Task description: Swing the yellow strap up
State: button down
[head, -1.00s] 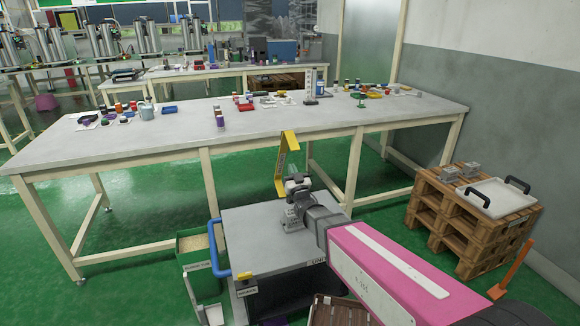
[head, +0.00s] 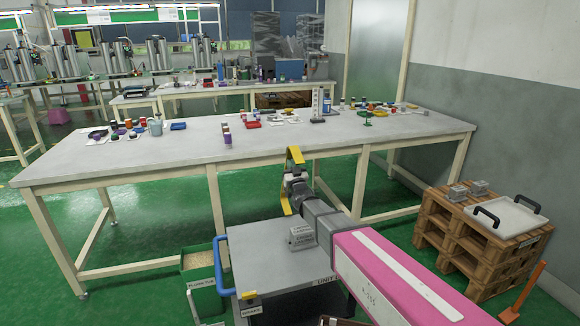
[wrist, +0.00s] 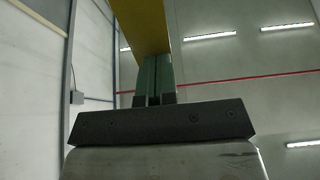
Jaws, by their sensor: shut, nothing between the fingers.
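The yellow strap (head: 297,156) stands roughly upright at the far side of the grey cart, in front of the long bench. Its middle is hidden behind my gripper, and its lower part shows to the left below it. My gripper (head: 293,176) is at the strap's near side in the head view. In the wrist view my two dark green fingers (wrist: 153,75) are shut together with nothing between them. The strap (wrist: 140,25) crosses above and behind their tips there. I cannot tell whether the fingers touch it.
The long bench (head: 170,163) is behind. A wooden pallet stack (head: 462,245) with a white tray stands at right.

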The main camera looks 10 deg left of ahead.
jog(key=w+a, duration=0.1)
jog(key=w, duration=0.1)
jog(key=w+a+g, duration=0.1)
jog(key=w, duration=0.1)
jog(key=w+a+g+h, duration=0.1)
jog(key=w, duration=0.1)
jog(key=shift+a+r, duration=0.3)
jog(key=shift+r, duration=0.1)
jog(key=w+a+f+g+h, duration=0.1)
jog(key=w+a+g, duration=0.1)
jog(key=w+a, duration=0.3)
jog(key=shift+w+f, duration=0.35)
jog(key=shift+w, duration=1.1)
jog(key=shift+s+d, duration=0.1)
